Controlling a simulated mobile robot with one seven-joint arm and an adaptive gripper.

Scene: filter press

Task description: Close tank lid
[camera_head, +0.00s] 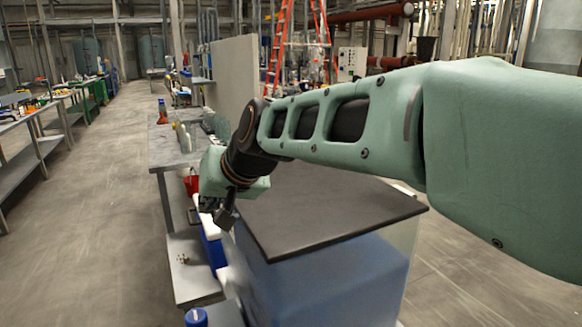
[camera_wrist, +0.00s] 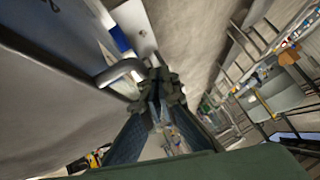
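The tank (camera_head: 335,285) is a pale blue, translucent box in the lower middle of the head view. Its dark, flat lid (camera_head: 335,205) lies across the top, partly hidden by my arm. I cannot tell whether it sits flush all round. My gripper (camera_head: 226,217) points down beside the lid's left edge. In the wrist view, my gripper's fingers (camera_wrist: 158,90) converge and look shut. A pale bent handle (camera_wrist: 122,70) ends right by the fingertips. I see no clear grip on it, and the contact is hidden.
A grey workbench (camera_head: 172,150) with bottles stands behind the tank at the left. A red bucket (camera_head: 191,184) is near my gripper. An orange ladder (camera_head: 277,50) stands at the back. The floor aisle (camera_head: 100,220) at the left is clear.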

